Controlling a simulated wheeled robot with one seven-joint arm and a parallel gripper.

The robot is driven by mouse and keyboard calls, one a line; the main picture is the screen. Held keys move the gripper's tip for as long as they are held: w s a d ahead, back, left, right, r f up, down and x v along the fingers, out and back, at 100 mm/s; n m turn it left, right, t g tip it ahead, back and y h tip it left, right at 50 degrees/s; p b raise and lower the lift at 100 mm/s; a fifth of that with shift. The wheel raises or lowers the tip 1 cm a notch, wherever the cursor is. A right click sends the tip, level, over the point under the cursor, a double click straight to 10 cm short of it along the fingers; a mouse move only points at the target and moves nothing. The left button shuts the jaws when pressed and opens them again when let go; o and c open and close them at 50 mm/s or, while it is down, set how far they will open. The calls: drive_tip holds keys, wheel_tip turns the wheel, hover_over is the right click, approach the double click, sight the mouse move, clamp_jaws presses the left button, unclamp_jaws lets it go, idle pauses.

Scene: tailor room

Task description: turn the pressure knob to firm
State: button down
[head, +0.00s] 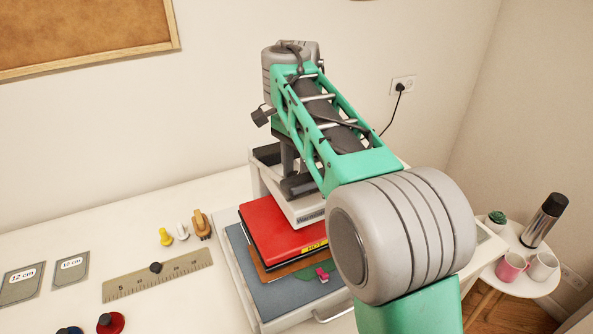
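The pressure knob cannot be made out; my arm covers much of the press. The white press (262,180) stands on the table at the centre, with dark parts under its top and partly hidden lettering on its front. My arm reaches over it from the lower right, and its far end is above the back of the press.
A ruler (158,279), a yellow peg (165,237), a red knob-like piece (110,323) and two cards lie to the left. At right, a round side table (530,287) holds a flask (545,220) and mugs.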

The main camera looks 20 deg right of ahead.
drive_tip(key=m, duration=0.4)
drive_tip(key=shift+m, duration=0.3)
drive_tip(key=m, duration=0.3)
drive_tip(key=shift+m+p, duration=0.3)
drive_tip(key=m, duration=0.3)
drive_tip(key=shift+m, duration=0.3)
drive_tip(key=shift+m+p, duration=0.35)
drive_tip(key=shift+m, duration=1.45)
drive_tip(key=c, duration=0.8)
unclamp_jaws()
drive_tip(key=shift+c, duration=0.2)
